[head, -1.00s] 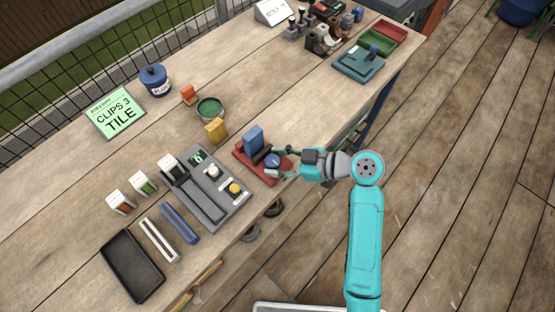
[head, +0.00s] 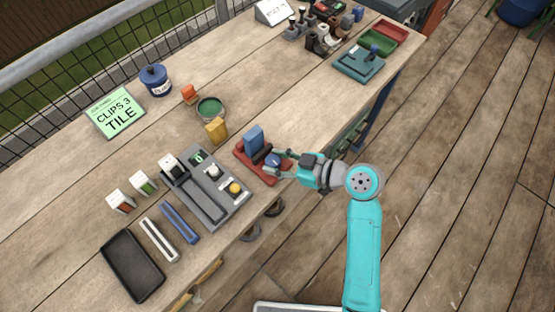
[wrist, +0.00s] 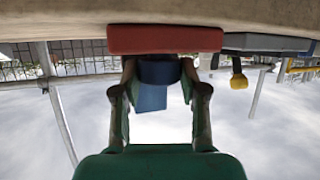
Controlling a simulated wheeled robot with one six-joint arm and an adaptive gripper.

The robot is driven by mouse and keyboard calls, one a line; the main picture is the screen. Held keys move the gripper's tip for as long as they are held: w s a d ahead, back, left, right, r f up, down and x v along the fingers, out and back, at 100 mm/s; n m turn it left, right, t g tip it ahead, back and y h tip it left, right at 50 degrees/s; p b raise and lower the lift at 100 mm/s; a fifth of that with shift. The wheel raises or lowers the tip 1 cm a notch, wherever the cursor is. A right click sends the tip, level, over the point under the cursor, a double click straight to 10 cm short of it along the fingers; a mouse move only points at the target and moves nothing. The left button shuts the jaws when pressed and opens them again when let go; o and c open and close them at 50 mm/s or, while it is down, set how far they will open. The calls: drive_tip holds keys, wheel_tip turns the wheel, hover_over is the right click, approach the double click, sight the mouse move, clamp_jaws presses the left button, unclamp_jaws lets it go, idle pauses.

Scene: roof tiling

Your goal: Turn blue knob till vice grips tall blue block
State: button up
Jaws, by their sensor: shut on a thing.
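The red vice (head: 248,164) sits near the front edge of the wooden workbench. The tall blue block (head: 253,138) stands upright in it, towards the back; whether the jaws touch it I cannot tell. The blue knob (head: 272,160) is at the vice's front, facing my gripper (head: 277,165). My gripper is shut on the blue knob, with one finger on each side. In the wrist view, which is upside down, the knob (wrist: 160,73) lies between the fingers (wrist: 160,95), under the red vice base (wrist: 165,39). The blue block (wrist: 151,98) shows beyond it.
A grey device with a yellow button (head: 235,188) stands left of the vice. A yellow block (head: 215,128) and a green-filled tin (head: 209,107) are behind it. A teal plate (head: 358,64) lies farther right. Bare bench lies between it and the vice.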

drive_tip(key=m+t, duration=0.1)
drive_tip(key=m+t+h, duration=0.1)
drive_tip(key=m+t, duration=0.1)
drive_tip(key=shift+s+a+m+t+h, duration=0.15)
drive_tip(key=shift+s+m+t+h, duration=0.15)
drive_tip(key=shift+h, duration=0.1)
drive_tip(key=shift+a+m+t+h, duration=0.1)
drive_tip(key=shift+m+t+h, duration=1.3)
drive_tip(key=shift+m+h, duration=0.5)
drive_tip(key=shift+m, duration=0.2)
drive_tip(key=o, duration=0.9)
drive_tip(key=shift+c, duration=0.2)
drive_tip(key=v, duration=0.7)
drive_tip(key=shift+s, duration=0.25)
